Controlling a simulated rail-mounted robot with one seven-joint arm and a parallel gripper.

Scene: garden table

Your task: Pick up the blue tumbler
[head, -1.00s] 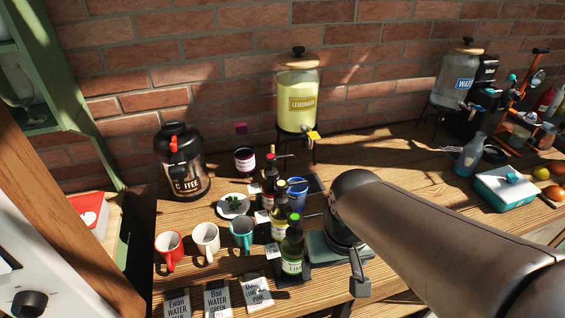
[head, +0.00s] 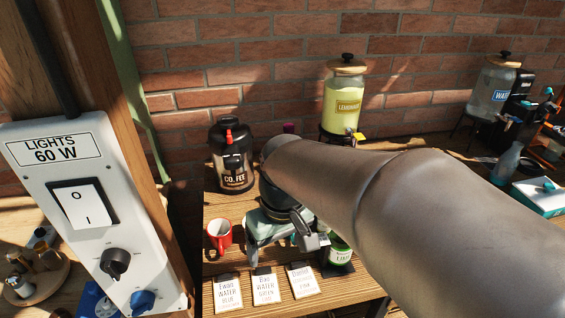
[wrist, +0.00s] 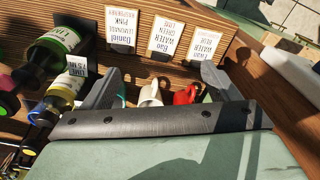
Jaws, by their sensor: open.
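The blue tumbler does not show in either current view; in the head view my arm covers the area behind the bottles. My gripper (wrist: 158,88) is open in the wrist view, its two dark fingers spread with nothing clearly held. Between and beyond the fingers are a white mug (wrist: 150,95), a red mug (wrist: 186,95) and a sliver of a teal mug (wrist: 122,90). In the head view my gripper is low at the table's front, beside the red mug (head: 219,233), its fingertips mostly hidden.
A green-labelled lime bottle (wrist: 52,45) and a yellow-labelled bottle (wrist: 70,82) stand left of my fingers. Order cards (head: 267,288) line the front edge. Behind are a coffee urn (head: 232,155) and lemonade dispenser (head: 344,100). A post with a light switch panel (head: 85,200) stands left.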

